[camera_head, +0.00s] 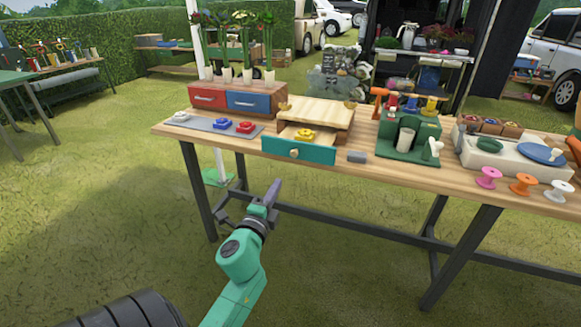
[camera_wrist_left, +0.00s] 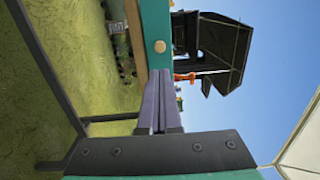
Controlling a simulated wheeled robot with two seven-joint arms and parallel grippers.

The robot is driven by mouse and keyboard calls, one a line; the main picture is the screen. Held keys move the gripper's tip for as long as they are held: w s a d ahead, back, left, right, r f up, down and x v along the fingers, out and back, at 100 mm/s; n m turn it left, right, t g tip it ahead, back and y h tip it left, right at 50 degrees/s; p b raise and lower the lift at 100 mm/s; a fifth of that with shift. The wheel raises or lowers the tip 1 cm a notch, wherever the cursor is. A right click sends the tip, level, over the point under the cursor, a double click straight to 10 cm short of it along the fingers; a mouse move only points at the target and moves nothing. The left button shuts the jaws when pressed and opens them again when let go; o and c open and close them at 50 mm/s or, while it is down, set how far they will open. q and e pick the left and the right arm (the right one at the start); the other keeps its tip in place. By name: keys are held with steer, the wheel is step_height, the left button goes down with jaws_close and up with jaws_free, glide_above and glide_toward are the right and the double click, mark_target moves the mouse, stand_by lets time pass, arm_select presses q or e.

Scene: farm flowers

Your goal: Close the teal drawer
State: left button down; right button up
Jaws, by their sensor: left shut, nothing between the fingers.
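The teal drawer (camera_head: 298,151) sticks out from the front of a wooden box (camera_head: 316,112) on the table. It is open, and a yellow thing (camera_head: 305,135) shows inside it. A round light knob is on its teal front. In the left wrist view the drawer front (camera_wrist_left: 157,20) and its knob (camera_wrist_left: 159,46) are just beyond the fingers. My left gripper (camera_head: 272,190) is shut and empty, in front of and below the drawer in the head view. It also shows in the left wrist view (camera_wrist_left: 160,75). Whether it touches the drawer cannot be told. My right gripper is not in view.
The wooden table (camera_head: 400,180) carries a grey mat (camera_head: 205,125) with colored pieces on the left. A red and blue drawer box (camera_head: 228,98) stands behind it. A small grey block (camera_head: 357,157) lies right of the drawer, near a green stand (camera_head: 408,138). Grass in front is open.

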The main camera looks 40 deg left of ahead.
mark_target(294, 155)
arm_select(q)
steer(key=x, duration=1.2)
steer(key=shift+w+a, duration=0.15)
steer(key=shift+w, duration=0.3)
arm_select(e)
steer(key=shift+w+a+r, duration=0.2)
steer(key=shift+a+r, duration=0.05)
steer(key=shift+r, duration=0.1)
arm_select(q)
steer(key=shift+w, duration=0.1)
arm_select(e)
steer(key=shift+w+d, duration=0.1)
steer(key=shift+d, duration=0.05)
